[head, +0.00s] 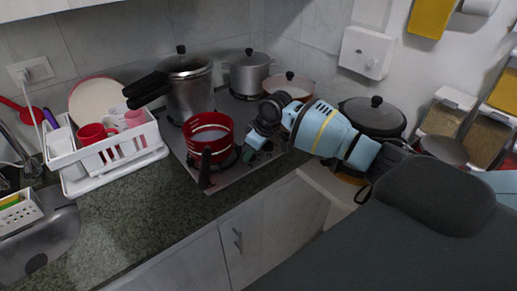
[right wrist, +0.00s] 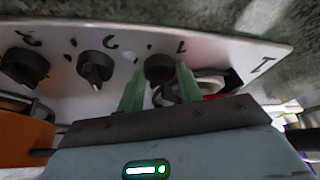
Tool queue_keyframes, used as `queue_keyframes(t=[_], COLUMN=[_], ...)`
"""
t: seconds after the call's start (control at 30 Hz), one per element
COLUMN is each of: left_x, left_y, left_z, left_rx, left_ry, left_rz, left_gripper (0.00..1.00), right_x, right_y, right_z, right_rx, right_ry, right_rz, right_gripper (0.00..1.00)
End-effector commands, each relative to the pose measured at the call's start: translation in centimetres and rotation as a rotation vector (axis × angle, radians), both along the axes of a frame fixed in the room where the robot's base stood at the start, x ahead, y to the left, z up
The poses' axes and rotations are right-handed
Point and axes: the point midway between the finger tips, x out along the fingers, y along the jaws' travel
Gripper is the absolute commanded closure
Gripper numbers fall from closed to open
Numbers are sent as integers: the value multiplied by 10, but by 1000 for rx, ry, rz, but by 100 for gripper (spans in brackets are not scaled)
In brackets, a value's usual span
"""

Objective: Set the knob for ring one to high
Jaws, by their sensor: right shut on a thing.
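The grey control panel (right wrist: 215,50) of the cooktop fills the upper part of the right wrist view, with a row of black knobs. My right gripper (right wrist: 159,80) has its two green fingers on either side of the rightmost visible knob (right wrist: 158,66), beside a mark like a "1", and is shut on it. The knob's pointer direction cannot be made out. In the head view my right gripper (head: 258,143) reaches down at the right part of the cooktop (head: 222,181); the held knob is hidden there. My left gripper is not in view.
Two other knobs, a middle one (right wrist: 96,67) and a left one (right wrist: 24,66), stand beside the held knob. A red pot (head: 208,135) is close left of my gripper. A pressure cooker (head: 188,92) and a lidded pot (head: 250,75) stand behind.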

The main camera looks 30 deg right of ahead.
Motion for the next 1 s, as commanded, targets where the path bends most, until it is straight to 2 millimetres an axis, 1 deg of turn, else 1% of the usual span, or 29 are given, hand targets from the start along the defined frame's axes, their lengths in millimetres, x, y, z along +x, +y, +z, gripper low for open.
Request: queue_keyframes(t=[0.03, 0.3, 0.5, 0.73, 1.0], left_x=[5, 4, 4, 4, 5], left_y=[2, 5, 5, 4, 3], left_z=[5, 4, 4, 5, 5], left_rx=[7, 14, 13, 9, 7], left_ry=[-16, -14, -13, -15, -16], left_rz=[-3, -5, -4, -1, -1], left_gripper=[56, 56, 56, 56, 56], right_x=[1, 0, 0, 0, 0], right_y=[1, 3, 3, 4, 3], right_z=[7, 1, 0, 0, 0], right_rx=[1, 2, 2, 0, 0], right_ry=[-9, -3, -2, -3, -2], right_rz=[-42, -260, -376, -450, -471], right_gripper=[88, 88, 88, 88, 88])
